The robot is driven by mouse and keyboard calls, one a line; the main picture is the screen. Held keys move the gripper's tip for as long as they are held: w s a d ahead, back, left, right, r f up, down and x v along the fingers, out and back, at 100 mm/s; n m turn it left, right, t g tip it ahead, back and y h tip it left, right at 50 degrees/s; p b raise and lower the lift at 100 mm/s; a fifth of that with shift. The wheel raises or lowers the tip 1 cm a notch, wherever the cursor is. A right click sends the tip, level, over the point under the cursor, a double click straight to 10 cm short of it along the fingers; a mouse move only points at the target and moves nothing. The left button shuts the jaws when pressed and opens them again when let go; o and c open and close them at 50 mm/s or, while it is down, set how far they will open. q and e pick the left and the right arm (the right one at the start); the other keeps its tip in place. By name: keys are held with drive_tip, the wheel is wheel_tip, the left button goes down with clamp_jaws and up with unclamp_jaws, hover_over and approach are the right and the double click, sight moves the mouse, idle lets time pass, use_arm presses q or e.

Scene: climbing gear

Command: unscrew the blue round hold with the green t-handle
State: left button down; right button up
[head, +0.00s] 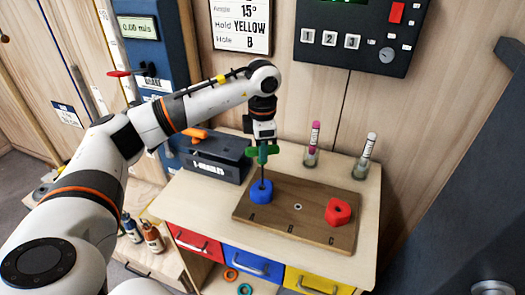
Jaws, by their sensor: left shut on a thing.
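The blue round hold (262,193) sits on the wooden board (290,232) at the spot marked A. My left gripper (263,143) is above it, shut on the green t-handle (256,153). The handle's dark shaft points down to the middle of the blue hold. Its tip is not visible, so I cannot tell how deep it sits. A red hold (338,211) is at the spot marked C. A hole near the spot marked B is bare. My right gripper is not in view.
A dark T-handles box (209,158) with an orange handle stands left on the table (352,267). A sign on the wall reads 15°, yellow, B. Coloured drawers are below.

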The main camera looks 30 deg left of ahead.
use_arm(q)
drive_tip(key=c, duration=1.9)
unclamp_jaws()
drive_tip(key=shift+c, duration=0.2)
clamp_jaws()
drive_tip(key=shift+f+b, duration=0.4)
drive_tip(key=shift+f, duration=0.15)
drive_tip(key=shift+f+b, duration=0.5)
drive_tip(key=shift+f, duration=0.45)
drive_tip(key=n, duration=0.6)
drive_tip(key=shift+r+p, duration=0.1)
drive_tip(key=shift+p, duration=0.2)
drive_tip(key=n, duration=0.4)
drive_tip(key=shift+n+p, duration=0.3)
drive_tip(key=shift+n, duration=0.1)
